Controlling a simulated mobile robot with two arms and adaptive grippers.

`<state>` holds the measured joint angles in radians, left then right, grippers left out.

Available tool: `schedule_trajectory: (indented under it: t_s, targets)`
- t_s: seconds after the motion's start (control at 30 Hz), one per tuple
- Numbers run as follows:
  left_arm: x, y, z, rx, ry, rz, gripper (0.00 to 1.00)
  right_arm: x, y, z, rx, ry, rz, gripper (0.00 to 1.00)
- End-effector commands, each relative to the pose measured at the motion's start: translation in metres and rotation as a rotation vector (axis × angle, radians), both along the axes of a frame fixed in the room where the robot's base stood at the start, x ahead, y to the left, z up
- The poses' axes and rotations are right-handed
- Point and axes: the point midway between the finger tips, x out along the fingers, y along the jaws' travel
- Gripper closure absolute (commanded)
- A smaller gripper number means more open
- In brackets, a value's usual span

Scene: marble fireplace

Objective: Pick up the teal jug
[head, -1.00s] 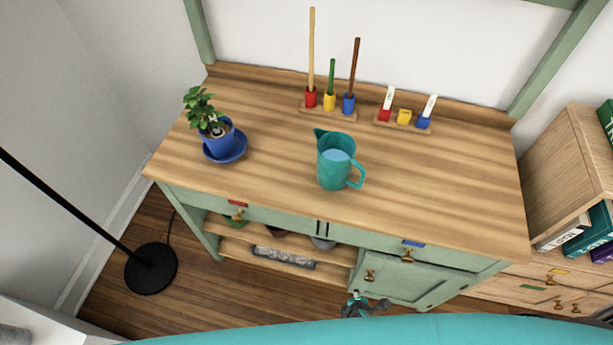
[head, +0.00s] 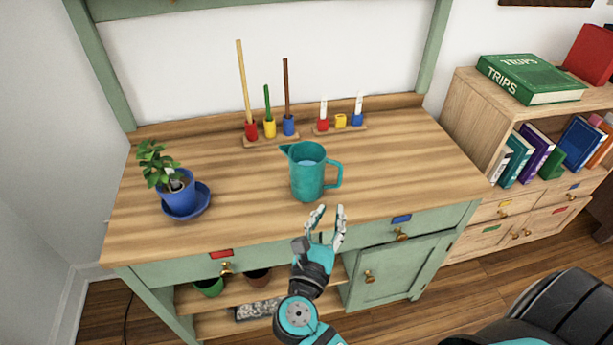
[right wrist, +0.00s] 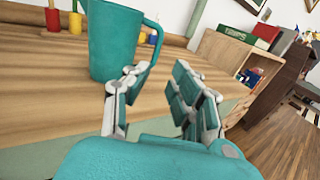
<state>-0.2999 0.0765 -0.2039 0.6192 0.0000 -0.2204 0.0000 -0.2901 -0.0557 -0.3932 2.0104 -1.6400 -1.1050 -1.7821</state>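The teal jug (head: 307,175) stands upright on the wooden worktop (head: 400,165), its handle to the right and its spout to the left. Something pale blue shows inside it. My right gripper (head: 328,212) is open and empty at the worktop's front edge, just in front of the jug and apart from it. In the right wrist view the jug (right wrist: 115,42) stands beyond the left finger, and its handle is partly in view. The right gripper's fingers (right wrist: 160,95) are spread there with nothing between them. My left gripper is not in view.
A potted plant (head: 174,187) on a blue saucer stands at the left. Racks with coloured holders (head: 270,130) and (head: 340,122) stand along the back. A bookshelf (head: 468,105) is on the right. The worktop right of the jug is clear.

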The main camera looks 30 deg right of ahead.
Motion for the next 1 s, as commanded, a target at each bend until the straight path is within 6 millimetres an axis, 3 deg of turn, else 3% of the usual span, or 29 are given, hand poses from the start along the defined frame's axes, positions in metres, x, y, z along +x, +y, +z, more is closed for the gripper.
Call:
schedule_trajectory:
  t_s: [0.3, 0.57, 0.8, 1.0]
  targets:
    - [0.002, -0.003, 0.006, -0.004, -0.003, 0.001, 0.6, 0.047, -0.044, 0.001, -0.001, -0.001, 0.001, 0.76]
    - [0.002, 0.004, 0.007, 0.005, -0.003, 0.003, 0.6, 0.061, -0.057, -0.001, 0.001, 0.0, 0.002, 0.76]
    - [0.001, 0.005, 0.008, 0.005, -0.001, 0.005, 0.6, 0.089, -0.079, -0.002, 0.001, -0.001, 0.002, 0.76]
    - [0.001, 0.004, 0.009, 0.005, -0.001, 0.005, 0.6, 0.097, -0.087, -0.003, 0.002, 0.001, 0.002, 0.76]
